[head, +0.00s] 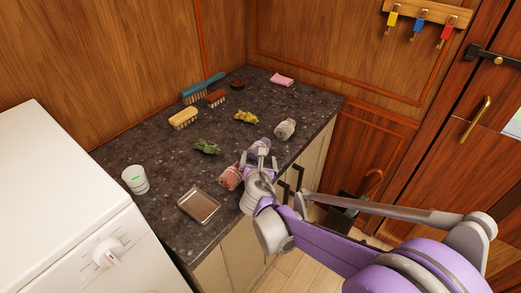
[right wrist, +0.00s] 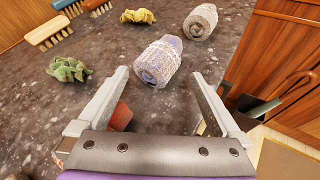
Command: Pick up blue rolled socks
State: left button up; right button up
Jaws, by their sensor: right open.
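The blue rolled socks (right wrist: 160,60), pale blue-lavender, lie on the dark speckled counter just ahead of my right gripper (right wrist: 160,77) in the right wrist view. The gripper is open, its fingers pointing at the socks with one to either side of their line. Nothing is held. In the head view the blue socks (head: 261,144) show just beyond my right gripper (head: 261,161), which partly hides them. My left gripper is not in view.
Red rolled socks (head: 229,178) lie close to the gripper's left; grey rolled socks (head: 285,128) lie beyond. A green cloth (head: 207,147), yellow cloth (head: 246,117), brushes (head: 183,118), metal tray (head: 198,206) and cup (head: 135,180) share the counter (head: 165,170).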

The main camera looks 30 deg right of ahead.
jog(key=x, duration=0.5)
jog(key=shift+a+f, duration=0.2)
jog(key=shift+s, duration=0.1)
jog(key=c, duration=1.1)
